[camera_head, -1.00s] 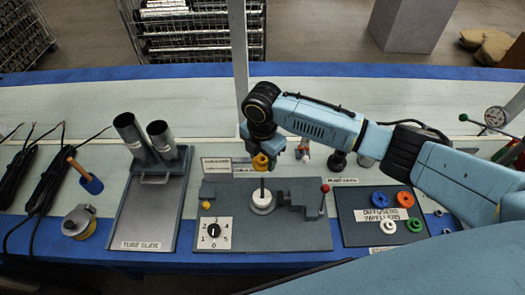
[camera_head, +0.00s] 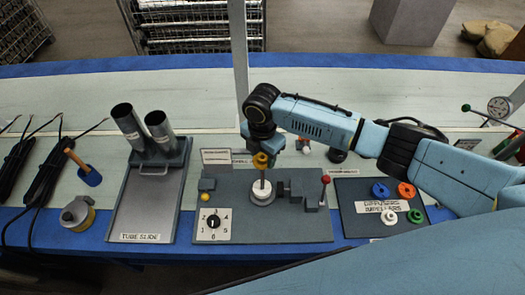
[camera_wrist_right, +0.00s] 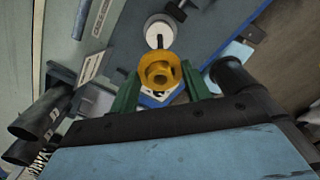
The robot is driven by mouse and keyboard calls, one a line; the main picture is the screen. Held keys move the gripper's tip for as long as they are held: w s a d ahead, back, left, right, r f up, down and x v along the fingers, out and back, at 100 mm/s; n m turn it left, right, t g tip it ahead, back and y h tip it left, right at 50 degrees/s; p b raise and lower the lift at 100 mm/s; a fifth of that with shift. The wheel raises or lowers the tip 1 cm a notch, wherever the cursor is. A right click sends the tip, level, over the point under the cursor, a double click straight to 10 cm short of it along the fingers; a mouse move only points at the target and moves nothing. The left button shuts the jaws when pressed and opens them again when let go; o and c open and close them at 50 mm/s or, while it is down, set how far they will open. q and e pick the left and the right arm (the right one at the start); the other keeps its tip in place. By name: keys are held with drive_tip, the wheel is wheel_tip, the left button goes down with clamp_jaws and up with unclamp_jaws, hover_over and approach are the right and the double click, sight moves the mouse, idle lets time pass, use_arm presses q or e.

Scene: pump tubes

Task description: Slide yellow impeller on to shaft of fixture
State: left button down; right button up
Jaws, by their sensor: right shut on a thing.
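The yellow impeller (camera_head: 261,160) is held by my right gripper (camera_head: 261,152) just over the fixture's upright shaft (camera_head: 262,183). In the right wrist view the impeller (camera_wrist_right: 159,71) sits between the two green fingers of the gripper (camera_wrist_right: 158,88), with its central hole showing. The shaft (camera_wrist_right: 159,41) rises from the round white base (camera_wrist_right: 161,30) and shows beyond the impeller in that view. In the head view the shaft lies directly below the impeller; whether its tip is inside the hole, I cannot tell. My left gripper is not in view.
The fixture plate (camera_head: 300,231) carries a red-knobbed lever (camera_head: 325,181) and a numbered dial (camera_head: 211,223). To the right is a dark board (camera_head: 350,224) with coloured rings. To the left is the tube slide (camera_head: 147,205) with two metal tubes.

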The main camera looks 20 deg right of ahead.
sight(263, 164)
drive_tip(key=shift+f+b, duration=0.4)
drive_tip(key=shift+f, duration=0.6)
drive_tip(key=shift+p, duration=0.95)
idle(0.8)
drive_tip(key=shift+f+b, duration=0.9)
drive_tip(key=shift+f, duration=0.45)
drive_tip(key=o, duration=1)
wheel_tip(263, 164, up, 14)
drive_tip(key=shift+f+p, duration=0.25)
drive_tip(key=shift+p, duration=0.5)
